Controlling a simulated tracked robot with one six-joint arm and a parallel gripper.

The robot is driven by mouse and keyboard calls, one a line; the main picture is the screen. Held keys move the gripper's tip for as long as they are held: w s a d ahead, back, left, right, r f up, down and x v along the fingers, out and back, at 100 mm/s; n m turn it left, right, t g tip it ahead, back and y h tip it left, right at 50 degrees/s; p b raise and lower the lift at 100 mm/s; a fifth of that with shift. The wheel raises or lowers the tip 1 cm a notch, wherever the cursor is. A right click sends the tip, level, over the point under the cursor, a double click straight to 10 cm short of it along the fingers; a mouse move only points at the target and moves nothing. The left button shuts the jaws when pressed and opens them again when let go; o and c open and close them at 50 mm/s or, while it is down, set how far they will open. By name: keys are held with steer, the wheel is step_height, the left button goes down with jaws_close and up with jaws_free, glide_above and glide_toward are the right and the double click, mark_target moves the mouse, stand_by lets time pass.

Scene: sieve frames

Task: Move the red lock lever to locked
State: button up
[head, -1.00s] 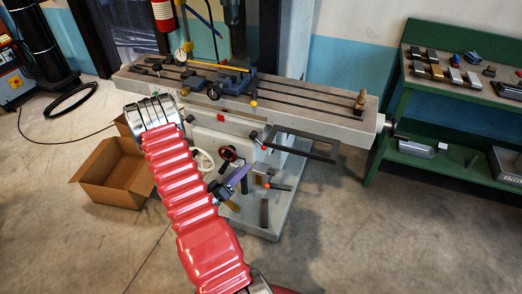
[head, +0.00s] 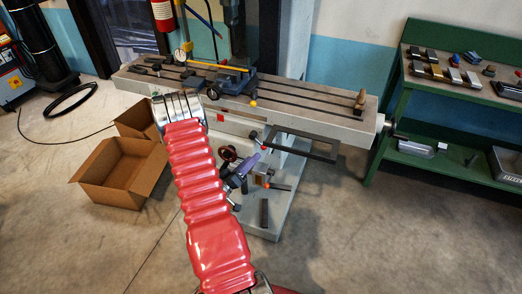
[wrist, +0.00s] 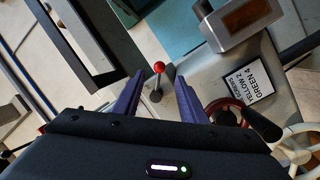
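The red lock lever (wrist: 158,68) has a round red knob on a short grey stem. In the wrist view it stands ahead of my gripper (wrist: 162,95), and its knob appears between the two purple fingers. The fingers are apart, with nothing held between them. I cannot tell how far the lever is from the fingertips in depth. In the head view my gripper (head: 246,166) is below the milling machine table, with the small red knob of the lever (head: 254,134) above it. No lock position marking can be read.
A dark red handwheel (wrist: 228,112) with a black handle and a cream handwheel (wrist: 302,143) are right of the fingers. A dark frame (wrist: 90,40) is at upper left. A grey box with an amber window (wrist: 245,20) and a printed label (wrist: 249,86) are nearby.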

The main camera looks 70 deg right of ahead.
mark_target(258, 141)
steer(key=x, duration=0.7)
steer(key=shift+d, duration=0.2)
steer(key=shift+c, duration=0.3)
jaws_close()
